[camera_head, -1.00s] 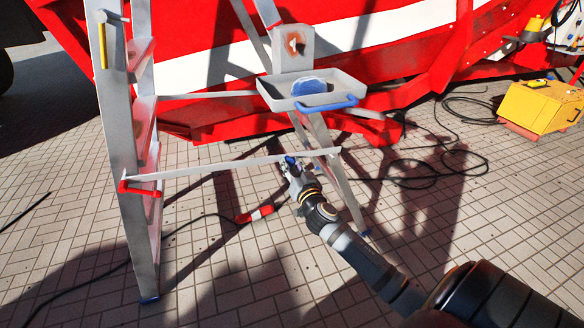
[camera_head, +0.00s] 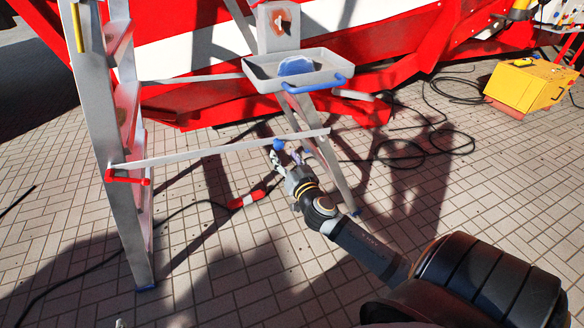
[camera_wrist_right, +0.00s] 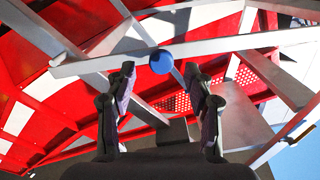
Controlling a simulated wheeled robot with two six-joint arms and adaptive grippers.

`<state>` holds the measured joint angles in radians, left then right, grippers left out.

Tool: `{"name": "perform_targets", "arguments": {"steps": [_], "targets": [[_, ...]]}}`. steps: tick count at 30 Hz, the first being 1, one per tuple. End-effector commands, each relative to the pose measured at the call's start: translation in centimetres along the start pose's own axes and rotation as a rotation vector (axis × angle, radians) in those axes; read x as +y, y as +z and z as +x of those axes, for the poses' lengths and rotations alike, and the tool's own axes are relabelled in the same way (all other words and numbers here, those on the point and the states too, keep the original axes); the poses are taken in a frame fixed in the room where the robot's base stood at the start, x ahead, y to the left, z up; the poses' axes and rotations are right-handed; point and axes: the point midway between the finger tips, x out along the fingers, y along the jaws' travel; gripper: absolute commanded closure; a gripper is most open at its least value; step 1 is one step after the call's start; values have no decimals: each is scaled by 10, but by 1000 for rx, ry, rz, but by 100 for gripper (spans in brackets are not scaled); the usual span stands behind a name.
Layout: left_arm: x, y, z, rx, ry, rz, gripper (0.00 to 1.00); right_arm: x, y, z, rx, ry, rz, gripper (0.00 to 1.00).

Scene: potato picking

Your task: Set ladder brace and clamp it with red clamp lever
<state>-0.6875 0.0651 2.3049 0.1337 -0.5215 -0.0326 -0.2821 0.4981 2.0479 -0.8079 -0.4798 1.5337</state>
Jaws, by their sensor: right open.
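The ladder brace (camera_head: 205,153) is a long pale bar running from the left ladder leg across to the right leg, nearly level. It also crosses the right wrist view (camera_wrist_right: 235,43). A blue knob (camera_head: 278,144) sits on the brace near its right part; it shows as a blue disc in the wrist view (camera_wrist_right: 161,61). The red clamp lever (camera_head: 128,177) is at the left leg, just under the brace's left end. My right gripper (camera_head: 286,157) is open just below the knob. In the wrist view its fingers (camera_wrist_right: 159,72) stand apart on either side, with nothing gripped.
The ladder (camera_head: 107,135) stands on paving before a red and white machine. A grey tray (camera_head: 320,78) with a blue item is above the brace. Black cables (camera_head: 420,150) and a red and white connector (camera_head: 247,199) lie on the ground. A yellow box (camera_head: 527,85) is at right.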

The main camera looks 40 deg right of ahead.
Motion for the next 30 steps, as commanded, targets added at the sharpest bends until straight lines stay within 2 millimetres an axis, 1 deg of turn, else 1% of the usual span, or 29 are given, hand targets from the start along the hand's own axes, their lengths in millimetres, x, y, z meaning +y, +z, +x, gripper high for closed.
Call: {"name": "perform_targets", "arguments": {"steps": [1, 6, 9, 11, 15, 30], "targets": [[0, 0, 0, 0, 0, 0, 67, 0, 1, -14, -5, -4, -5, 47], [0, 0, 0, 0, 0, 0, 67, 0, 2, -53, -5, -3, -3, 47], [0, 0, 0, 0, 0, 0, 67, 0, 2, -68, -5, -2, -2, 47], [0, 0, 0, 0, 0, 0, 67, 0, 1, -74, -3, -1, -1, 47], [0, 0, 0, 0, 0, 0, 67, 0, 1, -80, -1, -1, 0, 47], [0, 0, 0, 0, 0, 0, 67, 0, 2, -80, -6, 2, -1, 47]]}}
